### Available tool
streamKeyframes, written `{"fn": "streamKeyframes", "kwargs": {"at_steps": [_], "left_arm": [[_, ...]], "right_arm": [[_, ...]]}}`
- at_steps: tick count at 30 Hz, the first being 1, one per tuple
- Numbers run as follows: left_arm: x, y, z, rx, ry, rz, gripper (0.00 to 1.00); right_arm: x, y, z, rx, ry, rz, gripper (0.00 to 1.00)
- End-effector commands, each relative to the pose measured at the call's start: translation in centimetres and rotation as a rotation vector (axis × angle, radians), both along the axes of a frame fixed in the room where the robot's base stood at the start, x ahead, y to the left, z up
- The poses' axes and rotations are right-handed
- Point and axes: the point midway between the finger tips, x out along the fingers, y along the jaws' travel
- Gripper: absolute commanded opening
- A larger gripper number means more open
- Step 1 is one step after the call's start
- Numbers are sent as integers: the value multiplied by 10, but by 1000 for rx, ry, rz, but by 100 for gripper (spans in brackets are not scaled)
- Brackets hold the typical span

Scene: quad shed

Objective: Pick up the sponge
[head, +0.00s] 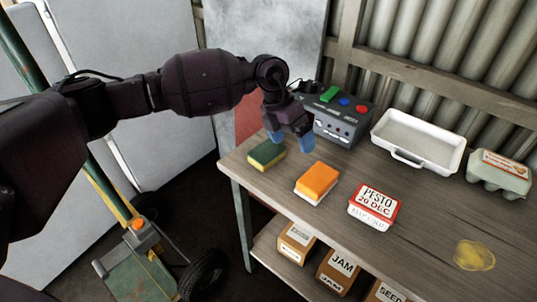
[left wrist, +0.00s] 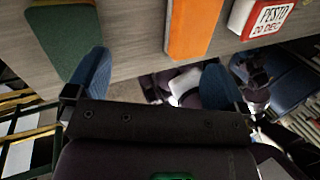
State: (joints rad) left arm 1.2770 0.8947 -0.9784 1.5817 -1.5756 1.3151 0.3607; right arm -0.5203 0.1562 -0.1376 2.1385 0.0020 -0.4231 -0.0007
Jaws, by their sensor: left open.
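A green-topped sponge with a yellow side (head: 267,154) lies on the wooden bench near its left end; its green face shows in the left wrist view (left wrist: 62,35) at upper left. An orange block with a white base (head: 317,182), also sponge-like, lies to its right; in the left wrist view its orange top (left wrist: 188,28) is at top centre. My left gripper (head: 291,141) is open and empty, with blue fingertips, above the bench just behind and between the two. In the left wrist view the fingers (left wrist: 155,75) are wide apart, with nothing between them. My right gripper is not in view.
A grey control box (head: 342,125) with coloured buttons stands just behind my left gripper. A white tray (head: 419,141), a red-and-white pesto tub (head: 374,207) and an egg carton (head: 500,174) are to the right. Labelled boxes (head: 336,270) sit on the shelf below. The bench front is open.

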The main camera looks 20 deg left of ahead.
Motion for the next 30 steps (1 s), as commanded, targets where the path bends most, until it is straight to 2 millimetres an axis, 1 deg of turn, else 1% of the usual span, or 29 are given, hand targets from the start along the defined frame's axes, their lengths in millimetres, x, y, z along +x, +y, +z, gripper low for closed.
{"fn": "streamKeyframes", "kwargs": {"at_steps": [1, 3, 6, 9, 11, 14, 22, 28, 30], "left_arm": [[10, 16, 2, 86, -14, 6, 99], [20, 36, 8, 193, -29, 20, 99], [31, 58, 18, 304, -45, 42, 99], [36, 69, 23, 365, -53, 57, 99], [37, 72, 22, 382, -55, 59, 99], [37, 73, 14, 387, -53, 61, 99], [36, 72, -26, 383, -50, 60, 99], [35, 71, -35, 382, -54, 60, 99], [34, 70, -40, 382, -53, 60, 99]], "right_arm": [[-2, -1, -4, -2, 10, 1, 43], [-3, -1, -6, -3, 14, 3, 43], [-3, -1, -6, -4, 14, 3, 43], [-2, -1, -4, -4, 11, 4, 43], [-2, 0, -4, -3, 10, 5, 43], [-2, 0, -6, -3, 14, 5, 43], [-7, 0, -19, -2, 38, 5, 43], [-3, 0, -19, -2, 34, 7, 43], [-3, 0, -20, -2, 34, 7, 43]]}}
